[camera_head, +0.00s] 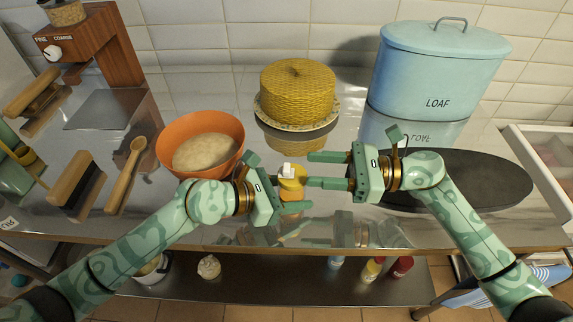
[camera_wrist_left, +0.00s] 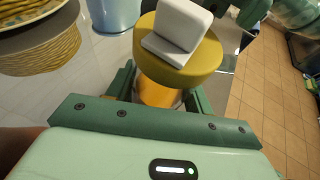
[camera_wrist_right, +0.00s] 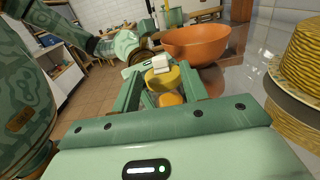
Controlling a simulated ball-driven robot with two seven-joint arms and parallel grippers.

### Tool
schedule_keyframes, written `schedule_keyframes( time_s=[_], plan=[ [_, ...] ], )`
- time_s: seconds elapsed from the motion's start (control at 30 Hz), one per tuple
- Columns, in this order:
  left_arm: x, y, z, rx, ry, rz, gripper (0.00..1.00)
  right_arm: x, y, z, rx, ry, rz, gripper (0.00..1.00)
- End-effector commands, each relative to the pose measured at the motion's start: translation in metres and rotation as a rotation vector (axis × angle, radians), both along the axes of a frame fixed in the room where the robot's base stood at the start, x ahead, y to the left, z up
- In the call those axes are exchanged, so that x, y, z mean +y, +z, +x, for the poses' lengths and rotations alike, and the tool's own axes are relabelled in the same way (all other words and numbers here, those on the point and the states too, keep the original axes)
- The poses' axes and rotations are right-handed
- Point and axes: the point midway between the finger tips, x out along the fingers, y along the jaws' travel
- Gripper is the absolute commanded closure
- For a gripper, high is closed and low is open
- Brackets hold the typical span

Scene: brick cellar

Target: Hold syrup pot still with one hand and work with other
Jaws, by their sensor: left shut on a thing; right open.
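The syrup pot (camera_head: 293,186) is a small amber pot with a round yellow lid and a white flip piece standing up on the lid. It is upright at the middle front of the steel counter. The yellow lid also shows in the left wrist view (camera_wrist_left: 190,72) and the right wrist view (camera_wrist_right: 163,78). My left gripper (camera_head: 278,184) is shut on the pot's body from the left, below the lid. My right gripper (camera_head: 315,170) is open and empty just right of the pot, its fingers pointing left toward the lid. Part of the pot's body is hidden by the left gripper's fingers.
A dark round plate (camera_head: 470,178) lies under my right arm. A wooden spoon (camera_head: 127,175) lies at left.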

Motion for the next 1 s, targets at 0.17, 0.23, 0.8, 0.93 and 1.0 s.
schedule_keyframes(
  time_s=[0.17,0.23,0.8,0.93,1.0],
  plan=[
    [0.000,0.000,0.000,0.000,0.000,0.000,0.75,0.038,0.002,0.002,-0.001,0.002,0.003,0.56],
    [0.000,0.000,0.000,0.000,0.000,0.000,0.75,0.049,0.001,0.002,0.000,0.002,0.001,0.56],
    [0.000,0.000,0.000,0.000,0.000,0.000,0.75,0.067,0.000,0.003,0.000,0.001,-0.001,0.84],
    [0.000,0.000,0.000,0.000,0.000,0.000,0.75,0.067,0.000,0.003,0.000,0.001,-0.002,1.00],
    [0.000,0.000,0.000,0.000,0.000,0.000,0.75,0.066,0.000,0.003,0.000,0.001,-0.002,1.00]
  ],
)
